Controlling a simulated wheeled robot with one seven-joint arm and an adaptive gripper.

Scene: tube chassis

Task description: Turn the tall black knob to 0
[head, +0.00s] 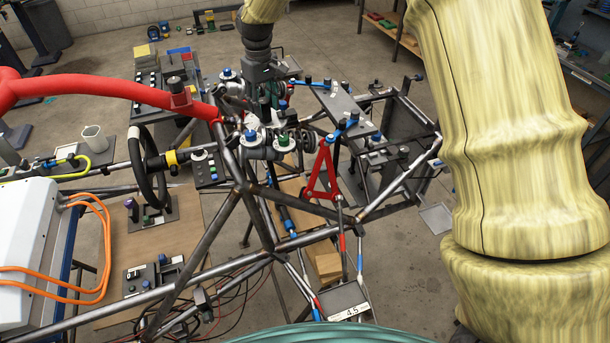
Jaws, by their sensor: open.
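I cannot tell for certain which knob is the tall black one. No number scale or 0 mark is readable on either. My gripper (272,98) points down above the middle of the tube frame, behind the red tube's end. Its jaws are open, and its fingertips are partly lost among the fittings there. I see nothing held in it.
The steel tube chassis (206,243) crosses the middle, with a red padded tube (95,87) at left. A steering wheel (147,168) and a white box with orange cables (28,230) stand at left. Blue and green capped fittings (282,141) crowd below my gripper.

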